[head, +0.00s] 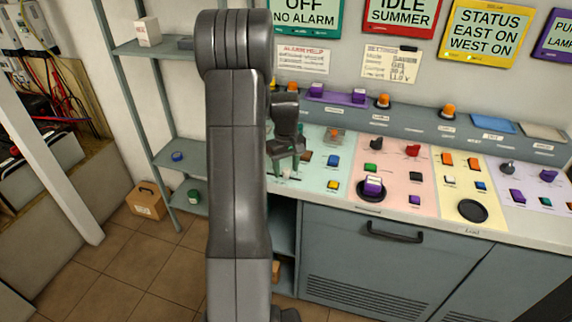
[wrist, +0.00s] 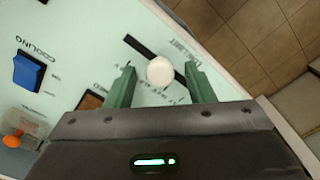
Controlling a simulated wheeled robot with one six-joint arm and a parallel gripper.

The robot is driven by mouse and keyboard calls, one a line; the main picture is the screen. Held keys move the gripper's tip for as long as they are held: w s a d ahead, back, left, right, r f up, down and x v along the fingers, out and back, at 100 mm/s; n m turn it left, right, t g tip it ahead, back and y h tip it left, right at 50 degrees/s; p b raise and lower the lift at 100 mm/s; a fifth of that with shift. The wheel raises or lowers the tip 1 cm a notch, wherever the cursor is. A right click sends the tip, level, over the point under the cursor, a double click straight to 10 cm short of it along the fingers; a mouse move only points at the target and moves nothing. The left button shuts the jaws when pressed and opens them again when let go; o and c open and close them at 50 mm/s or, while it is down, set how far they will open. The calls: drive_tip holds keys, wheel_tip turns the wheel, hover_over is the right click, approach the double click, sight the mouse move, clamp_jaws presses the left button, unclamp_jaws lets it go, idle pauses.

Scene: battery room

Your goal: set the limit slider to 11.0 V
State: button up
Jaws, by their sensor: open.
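The limit slider's round white knob (wrist: 160,71) sits on a dark slot (wrist: 139,45) in the pale green panel (wrist: 85,45) in the wrist view. My gripper (wrist: 160,80) is open, with one green finger on each side of the knob. I cannot tell whether the fingers touch it. Lettering beside the slot is upside down and partly hidden by the fingers, so the slider's value cannot be read. In the head view my gripper (head: 287,170) is over the left end of the console, partly behind my arm. A settings note (head: 391,65) hangs on the wall; a line on it appears to read 11.0 V.
A blue switch (wrist: 28,72) marked cooling, an orange button (wrist: 14,139) and a brown switch (wrist: 91,101) are near the gripper. The panel's edge and tiled floor (wrist: 265,45) lie to the right in the wrist view. Shelves (head: 165,105) stand left of the console.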

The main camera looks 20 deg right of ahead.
sight(286, 169)
wheel_tip(286, 169, up, 14)
drive_tip(key=b, duration=0.1)
idle(0.4)
drive_tip(key=shift+f, duration=0.15)
wheel_tip(286, 169, down, 14)
drive_tip(key=shift+r+p, duration=0.15)
drive_tip(key=shift+p, duration=0.4)
drive_tip(key=shift+w+a, duration=0.6)
drive_tip(key=shift+a, duration=0.3)
drive_tip(key=shift+w+a, duration=0.3)
drive_tip(key=shift+a, duration=0.15)
drive_tip(key=shift+d, duration=0.1)
